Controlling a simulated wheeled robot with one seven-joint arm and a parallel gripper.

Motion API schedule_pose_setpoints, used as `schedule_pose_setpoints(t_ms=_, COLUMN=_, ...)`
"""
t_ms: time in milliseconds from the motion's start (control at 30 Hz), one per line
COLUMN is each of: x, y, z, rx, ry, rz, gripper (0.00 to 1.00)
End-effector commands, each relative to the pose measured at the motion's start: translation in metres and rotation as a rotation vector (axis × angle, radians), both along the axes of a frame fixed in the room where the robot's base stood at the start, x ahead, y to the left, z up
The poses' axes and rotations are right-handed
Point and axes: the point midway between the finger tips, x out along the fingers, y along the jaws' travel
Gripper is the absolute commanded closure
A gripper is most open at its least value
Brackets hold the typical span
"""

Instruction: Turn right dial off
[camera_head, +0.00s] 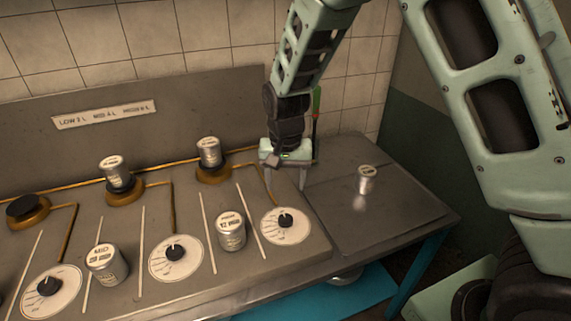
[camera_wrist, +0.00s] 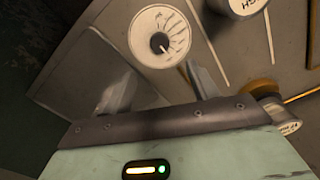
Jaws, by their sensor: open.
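The right dial (camera_head: 286,221) is a black knob on a round white scale plate at the right end of the grey stove panel. It also shows in the wrist view (camera_wrist: 160,42), beyond the fingertips, with a pale pointer line on the knob. My gripper (camera_head: 288,187) points down just behind the dial, its two fingers apart and nothing between them. In the wrist view the fingers (camera_wrist: 157,88) stand either side of the line toward the dial, and neither touches the knob. The knob's exact setting is too small to read.
Two more dials (camera_head: 176,255) (camera_head: 48,285) lie to the left. A can (camera_head: 231,231) stands just left of the right dial, another (camera_head: 106,264) farther left. Cans sit on the rear burners (camera_head: 209,152) (camera_head: 115,174). One can (camera_head: 366,179) stands on the right side plate.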

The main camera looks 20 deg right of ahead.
Motion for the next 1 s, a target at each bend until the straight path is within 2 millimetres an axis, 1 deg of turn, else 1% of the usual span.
schedule_pose_setpoints(t_ms=33, x=0.001, y=0.000, z=0.012, rx=0.001, ry=-0.005, rz=0.001, gripper=0.41)
schedule_pose_setpoints(t_ms=100, x=0.001, y=0.000, z=0.025, rx=0.002, ry=-0.004, rz=0.001, gripper=0.41)
schedule_pose_setpoints(t_ms=200, x=0.001, y=0.000, z=0.040, rx=0.001, ry=-0.003, rz=0.001, gripper=0.41)
schedule_pose_setpoints(t_ms=300, x=0.001, y=0.000, z=0.050, rx=0.000, ry=-0.002, rz=0.002, gripper=0.41)
schedule_pose_setpoints(t_ms=500, x=0.000, y=0.000, z=0.057, rx=0.000, ry=0.000, rz=0.000, gripper=0.41)
schedule_pose_setpoints(t_ms=900, x=0.000, y=0.000, z=0.057, rx=0.000, ry=0.001, rz=0.002, gripper=0.41)
schedule_pose_setpoints(t_ms=967, x=-0.006, y=0.004, z=0.059, rx=0.009, ry=0.003, rz=0.023, gripper=0.41)
schedule_pose_setpoints(t_ms=1000, x=-0.014, y=0.009, z=0.062, rx=0.020, ry=0.006, rz=0.051, gripper=0.41)
